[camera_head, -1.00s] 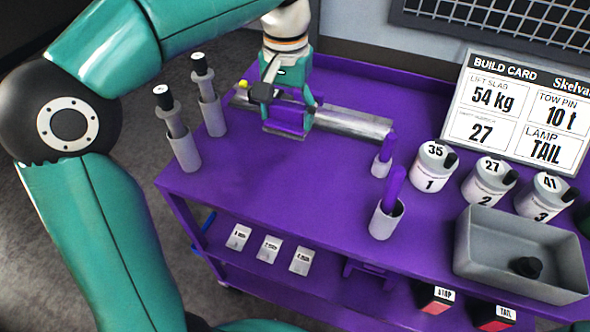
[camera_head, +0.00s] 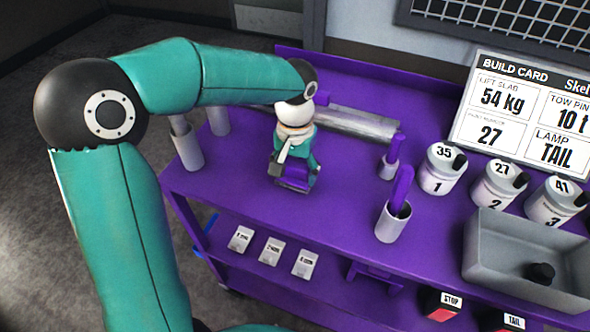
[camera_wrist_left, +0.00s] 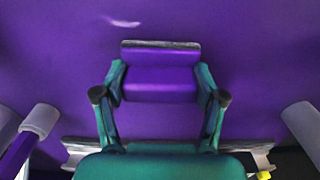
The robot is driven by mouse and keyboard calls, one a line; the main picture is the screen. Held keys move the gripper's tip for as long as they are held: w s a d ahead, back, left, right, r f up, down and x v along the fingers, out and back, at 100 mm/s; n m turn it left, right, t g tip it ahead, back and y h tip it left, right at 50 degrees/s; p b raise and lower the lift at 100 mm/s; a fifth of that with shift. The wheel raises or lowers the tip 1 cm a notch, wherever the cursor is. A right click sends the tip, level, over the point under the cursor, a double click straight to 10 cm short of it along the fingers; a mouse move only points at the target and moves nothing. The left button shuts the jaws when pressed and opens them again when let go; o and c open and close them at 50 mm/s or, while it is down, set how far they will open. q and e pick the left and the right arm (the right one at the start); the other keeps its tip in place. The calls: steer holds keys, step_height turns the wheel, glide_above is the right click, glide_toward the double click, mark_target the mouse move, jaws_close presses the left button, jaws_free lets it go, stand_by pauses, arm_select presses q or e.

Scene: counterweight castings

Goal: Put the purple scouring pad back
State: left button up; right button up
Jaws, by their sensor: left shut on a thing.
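My left gripper (camera_head: 294,180) is shut on the purple scouring pad (camera_head: 295,174), a small block with a dark edge strip. It is over the purple table top (camera_head: 240,205), in front of the grey metal bar (camera_head: 350,122). In the left wrist view the pad (camera_wrist_left: 160,83) sits between the two teal fingers of the gripper (camera_wrist_left: 160,95). I cannot tell whether the pad touches the table. My right gripper is not in view.
Two white cups with purple handles stand to the right, a small one (camera_head: 387,171) and a larger one (camera_head: 391,228). White holders (camera_head: 187,152) stand left, partly behind my arm. Numbered pots (camera_head: 440,172) and a grey tray (camera_head: 475,245) are further right. The table's left front is clear.

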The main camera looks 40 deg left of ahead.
mark_target(295, 166)
arm_select(q)
steer(key=shift+f, duration=0.2)
steer(key=o, duration=1.1)
steer(key=shift+r, duration=0.1)
step_height(295, 166, up, 12)
steer(key=p, duration=0.1)
steer(key=shift+r, duration=0.15)
